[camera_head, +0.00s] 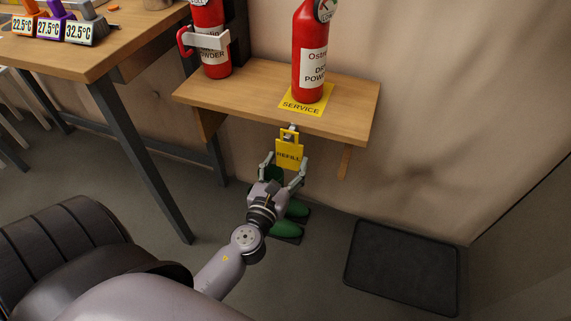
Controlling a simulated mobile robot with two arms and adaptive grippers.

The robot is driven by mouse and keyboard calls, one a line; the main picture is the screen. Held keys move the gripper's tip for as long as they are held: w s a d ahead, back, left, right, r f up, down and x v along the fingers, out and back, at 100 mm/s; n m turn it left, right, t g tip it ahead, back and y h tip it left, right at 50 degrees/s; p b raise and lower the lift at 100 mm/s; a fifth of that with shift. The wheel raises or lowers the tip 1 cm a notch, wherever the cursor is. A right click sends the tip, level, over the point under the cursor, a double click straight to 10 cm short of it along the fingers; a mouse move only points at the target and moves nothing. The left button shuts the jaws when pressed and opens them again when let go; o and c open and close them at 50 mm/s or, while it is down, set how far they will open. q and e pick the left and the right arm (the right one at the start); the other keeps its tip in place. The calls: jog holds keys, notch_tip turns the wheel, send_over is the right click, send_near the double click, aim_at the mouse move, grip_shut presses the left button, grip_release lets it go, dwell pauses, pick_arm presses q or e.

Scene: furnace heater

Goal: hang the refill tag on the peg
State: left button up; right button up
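The yellow refill tag (289,156), marked REFILL, is upright just below the front edge of the wooden shelf (230,92). Its narrower loop top overlaps a small grey peg (293,127) at that edge. I cannot tell whether the loop is around the peg or only in front of it. My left gripper (285,164) reaches up from below, with one finger at each side edge of the tag. The fingers are spread about as wide as the tag, and I cannot tell whether they press on it. My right gripper is not in view.
A red extinguisher (309,55) stands on a yellow SERVICE mat (300,107) on the shelf. Another red extinguisher (210,40) stands to its left. A workbench (90,58) is at upper left. Green shoes (287,229) and a dark floor mat (400,267) lie below.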

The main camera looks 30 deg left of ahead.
pick_arm(q)
jog(key=o, duration=0.4)
jog(key=shift+c, duration=0.2)
jog(key=shift+s, duration=0.1)
